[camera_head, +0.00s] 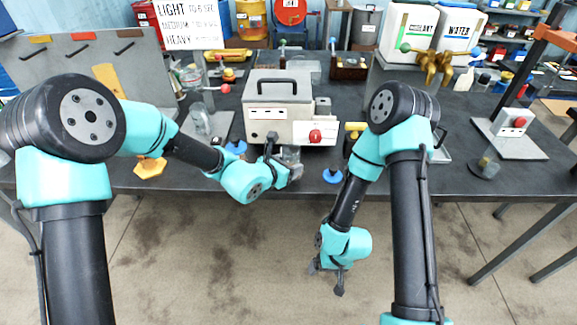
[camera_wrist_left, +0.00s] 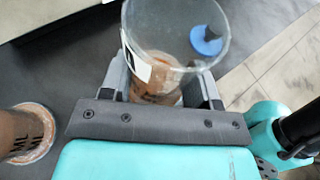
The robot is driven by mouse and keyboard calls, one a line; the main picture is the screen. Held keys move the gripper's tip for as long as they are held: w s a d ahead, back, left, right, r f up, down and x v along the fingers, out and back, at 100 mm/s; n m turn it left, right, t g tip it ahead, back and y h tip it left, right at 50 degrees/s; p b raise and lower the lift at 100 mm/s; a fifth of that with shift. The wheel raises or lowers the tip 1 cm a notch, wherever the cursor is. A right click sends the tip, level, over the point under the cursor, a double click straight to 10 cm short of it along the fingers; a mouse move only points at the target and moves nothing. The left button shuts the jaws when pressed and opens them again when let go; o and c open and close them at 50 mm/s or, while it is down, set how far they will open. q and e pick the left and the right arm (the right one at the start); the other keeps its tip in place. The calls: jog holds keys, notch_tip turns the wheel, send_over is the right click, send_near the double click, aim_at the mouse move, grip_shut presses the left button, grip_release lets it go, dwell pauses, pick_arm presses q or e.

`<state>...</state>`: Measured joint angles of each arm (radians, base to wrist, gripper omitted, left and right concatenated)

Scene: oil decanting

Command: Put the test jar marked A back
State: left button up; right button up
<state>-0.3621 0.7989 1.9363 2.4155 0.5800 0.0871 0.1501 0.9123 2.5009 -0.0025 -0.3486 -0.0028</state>
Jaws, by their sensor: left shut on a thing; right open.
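A clear glass jar (camera_head: 290,154) is between the fingers of my left gripper (camera_head: 288,170), at the table's front edge before the grey-white box. In the left wrist view the jar (camera_wrist_left: 172,35) has a white label on its side and brown liquid low inside. My left gripper (camera_wrist_left: 165,88) is shut on it. I cannot read a letter A on the label. A second jar (camera_wrist_left: 27,133) with brown contents and dark lettering stands to the left in that view. My right gripper (camera_head: 326,280) is open and empty, low in front of the table over the floor.
The grey-white box (camera_head: 280,105) with a handle and red knob stands mid-table. Glassware (camera_head: 200,120) and a yellow hexagonal piece (camera_head: 150,168) are left.

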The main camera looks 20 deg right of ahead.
aim_at(288, 159)
pick_arm(q)
jog(key=shift+w+d+f, duration=0.1)
jog(key=shift+w+d, duration=0.1)
jog(key=shift+w, duration=0.55)
jog(key=shift+w+d, duration=0.2)
jog(key=shift+w, duration=0.55)
jog(key=shift+w, duration=0.1)
jog(key=shift+w+d, duration=0.1)
jog(key=shift+w, duration=0.15)
jog(key=shift+f, duration=1.8)
jog(key=shift+f, duration=0.15)
jog(key=o, duration=1.3)
jog(key=shift+s+r, duration=0.1)
jog(key=shift+r, duration=0.1)
jog(key=v, duration=1.2)
